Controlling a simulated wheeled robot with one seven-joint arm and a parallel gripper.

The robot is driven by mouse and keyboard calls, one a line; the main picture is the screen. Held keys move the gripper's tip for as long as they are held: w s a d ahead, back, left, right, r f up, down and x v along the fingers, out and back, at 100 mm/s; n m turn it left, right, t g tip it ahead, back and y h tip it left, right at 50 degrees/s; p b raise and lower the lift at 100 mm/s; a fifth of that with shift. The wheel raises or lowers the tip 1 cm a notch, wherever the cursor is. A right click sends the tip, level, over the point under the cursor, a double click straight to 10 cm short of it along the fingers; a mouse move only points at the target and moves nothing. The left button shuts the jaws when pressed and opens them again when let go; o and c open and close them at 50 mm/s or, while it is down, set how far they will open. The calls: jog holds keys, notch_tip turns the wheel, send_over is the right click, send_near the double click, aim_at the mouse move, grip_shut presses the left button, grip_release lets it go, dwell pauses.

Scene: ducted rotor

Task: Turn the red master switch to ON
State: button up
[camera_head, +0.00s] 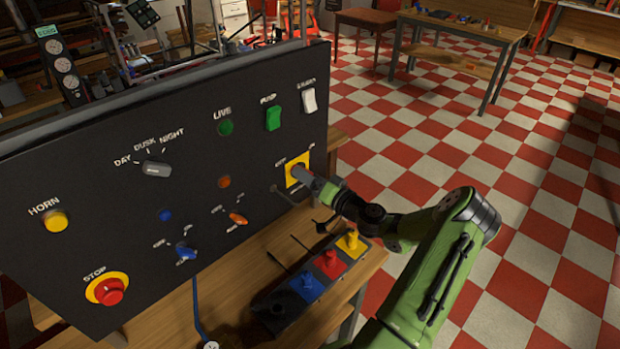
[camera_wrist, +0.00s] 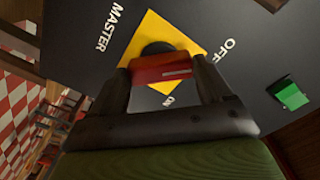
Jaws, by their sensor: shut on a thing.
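The red master switch (camera_wrist: 160,68) is a bar-shaped knob on a square yellow plate (camera_wrist: 186,38), which also shows on the panel in the head view (camera_head: 290,164). My gripper (camera_wrist: 163,70) is shut on the red knob, one dark finger at each end. A white line on the knob points to the right in the wrist view, between the OFF label (camera_wrist: 228,48) at right and the ON label (camera_wrist: 168,101) below. In the head view my gripper (camera_head: 303,176) covers the knob.
The black panel (camera_head: 110,200) also carries a green rocker (camera_head: 272,118), a white rocker (camera_head: 309,100), an orange lever (camera_head: 238,218) and a red stop button (camera_head: 110,291). A box with blue, red and yellow controls (camera_head: 318,272) sits below my arm. Checkered floor lies open at right.

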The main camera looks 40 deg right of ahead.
jog(key=shift+m+p, duration=2.75)
jog(key=shift+m, duration=6.25)
jog(key=shift+f, duration=0.1)
jog(key=o, duration=1)
jog(key=s, duration=0.5)
jog(key=s+b, duration=0.1)
jog(key=s, duration=1)
jog(key=shift+d+b, duration=0.25)
jog(key=shift+b, duration=0.05)
